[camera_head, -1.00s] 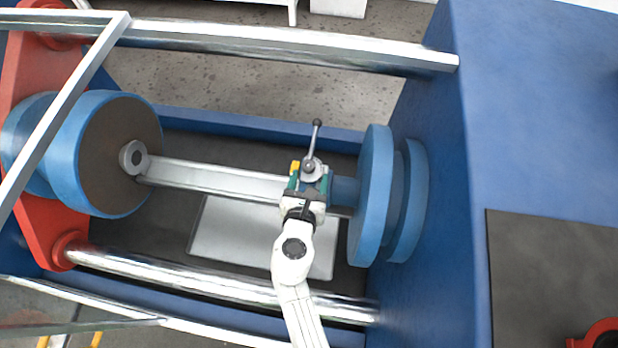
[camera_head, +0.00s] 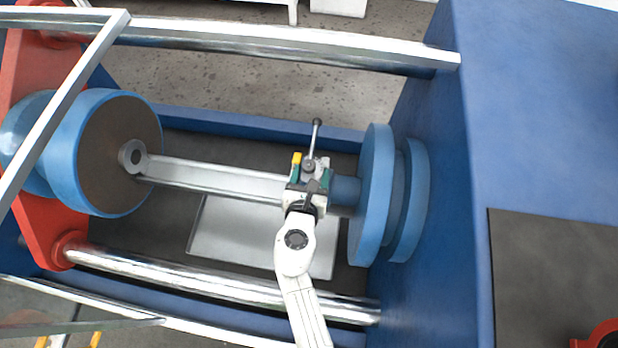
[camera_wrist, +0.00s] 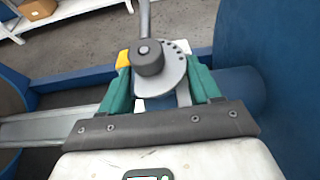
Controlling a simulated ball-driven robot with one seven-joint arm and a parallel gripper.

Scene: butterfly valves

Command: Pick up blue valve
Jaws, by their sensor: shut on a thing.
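A valve with a grey lever, a round grey hub and a notched plate (camera_head: 310,166) is at the middle of the head view, on or over the machine's bar. In the wrist view, the notched plate (camera_wrist: 172,80) and upright lever are between my green fingers. My gripper (camera_head: 310,174) is shut on this valve; in the wrist view, my gripper (camera_wrist: 160,80) has one finger on each side. A small yellow piece (camera_wrist: 124,58) shows at the left finger.
A blue machine (camera_head: 540,120) stands close on the right, with blue discs (camera_head: 372,200) beside the gripper. A large blue roller (camera_head: 115,150) is on the left. Chrome rods (camera_head: 250,45) run above and below. A pale plate (camera_head: 225,235) lies beneath the bar.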

